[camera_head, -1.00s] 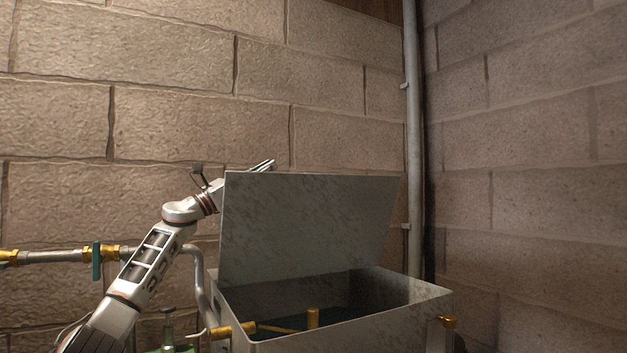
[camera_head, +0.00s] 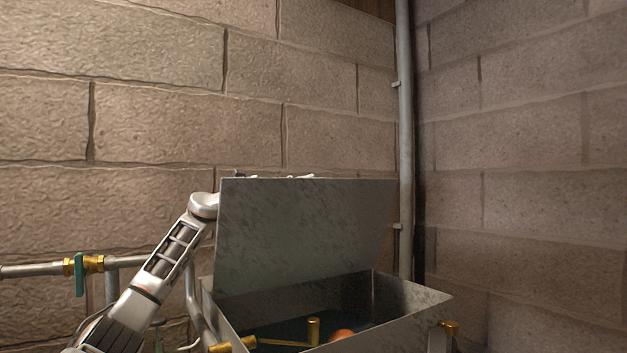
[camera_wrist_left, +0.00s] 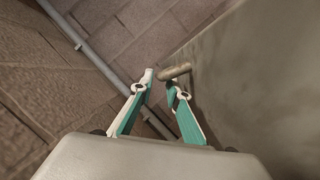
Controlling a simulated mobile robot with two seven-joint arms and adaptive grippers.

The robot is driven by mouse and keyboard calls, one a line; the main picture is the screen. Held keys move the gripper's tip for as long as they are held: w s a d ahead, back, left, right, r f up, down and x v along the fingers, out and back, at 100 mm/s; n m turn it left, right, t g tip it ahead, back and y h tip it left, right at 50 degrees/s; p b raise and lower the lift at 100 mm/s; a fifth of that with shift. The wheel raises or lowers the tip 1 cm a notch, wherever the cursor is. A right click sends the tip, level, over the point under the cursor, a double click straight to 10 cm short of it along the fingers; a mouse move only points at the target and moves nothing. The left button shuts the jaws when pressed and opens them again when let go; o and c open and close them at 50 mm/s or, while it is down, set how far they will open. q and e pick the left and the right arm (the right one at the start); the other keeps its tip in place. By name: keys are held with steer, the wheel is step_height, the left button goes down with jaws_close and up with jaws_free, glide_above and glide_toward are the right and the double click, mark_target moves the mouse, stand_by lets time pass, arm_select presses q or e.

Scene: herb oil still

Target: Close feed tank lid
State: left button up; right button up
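The feed tank (camera_head: 412,309) is an open grey metal box at the lower middle of the head view. Its lid (camera_head: 305,235) stands raised, tilted up at the back, and also fills the right of the left wrist view (camera_wrist_left: 265,70). My left arm reaches behind the lid, which hides most of my left gripper; only small bits show over the top edge. In the left wrist view the two fingers of my left gripper (camera_wrist_left: 160,80) are partly apart, with nothing seen between them. A short rounded bar (camera_wrist_left: 175,71) on the lid is close to the right fingertip. My right gripper is out of view.
Inside the tank are dark liquid, a brass fitting (camera_head: 313,330) and an orange round thing (camera_head: 342,334). A pipe with a green-handled brass valve (camera_head: 80,270) runs at the left. A vertical pipe (camera_head: 405,150) stands in the wall corner.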

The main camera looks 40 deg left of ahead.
arm_select(q)
steer(key=shift+x, duration=1.15)
steer(key=shift+a, duration=0.1)
jaws_close()
steer(key=shift+f, duration=0.1)
